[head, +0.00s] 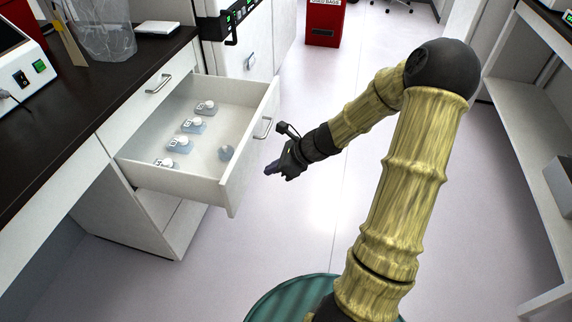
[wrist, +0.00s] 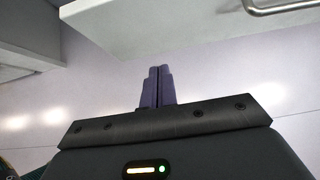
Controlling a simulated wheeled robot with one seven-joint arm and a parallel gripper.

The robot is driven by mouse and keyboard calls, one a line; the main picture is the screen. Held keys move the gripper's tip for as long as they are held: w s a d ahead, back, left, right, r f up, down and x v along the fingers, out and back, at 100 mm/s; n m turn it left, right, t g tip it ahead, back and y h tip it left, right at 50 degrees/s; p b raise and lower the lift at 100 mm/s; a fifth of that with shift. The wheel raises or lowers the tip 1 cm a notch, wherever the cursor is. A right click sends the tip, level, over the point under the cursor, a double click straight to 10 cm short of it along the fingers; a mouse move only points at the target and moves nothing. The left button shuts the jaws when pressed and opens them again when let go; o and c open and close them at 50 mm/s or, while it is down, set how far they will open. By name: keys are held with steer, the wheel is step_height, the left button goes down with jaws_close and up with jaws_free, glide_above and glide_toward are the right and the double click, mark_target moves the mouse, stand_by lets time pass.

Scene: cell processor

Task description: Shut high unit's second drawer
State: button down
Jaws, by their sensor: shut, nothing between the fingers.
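A white drawer (head: 232,180) stands pulled far out from the unit under the dark counter, below a closed front with a handle (head: 158,84). Several small bottles with white caps (head: 193,126) and a round grey item (head: 226,152) lie inside it. Its metal handle (head: 263,128) faces right, and the handle also shows at the top right of the wrist view (wrist: 272,8). My gripper (head: 270,170) is shut and empty, just right of the drawer front and apart from it. In the wrist view its purple fingers (wrist: 157,75) are together, pointing toward the pale drawer front (wrist: 150,22).
The dark counter (head: 75,115) holds an instrument and a clear bag. A red bin (head: 325,22) stands at the back. A white shelf unit (head: 530,130) is on the right. The pale floor (head: 300,225) beside the drawer is free.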

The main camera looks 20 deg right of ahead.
mark_target(242, 174)
steer(key=w+a+f, duration=0.2)
steer(key=a, duration=0.1)
steer(key=w+a+b, duration=0.1)
steer(key=a, duration=0.1)
steer(key=shift+w+f, duration=0.25)
steer(key=shift+f, duration=0.15)
steer(key=shift+w+a, duration=0.25)
steer(key=shift+w, duration=0.05)
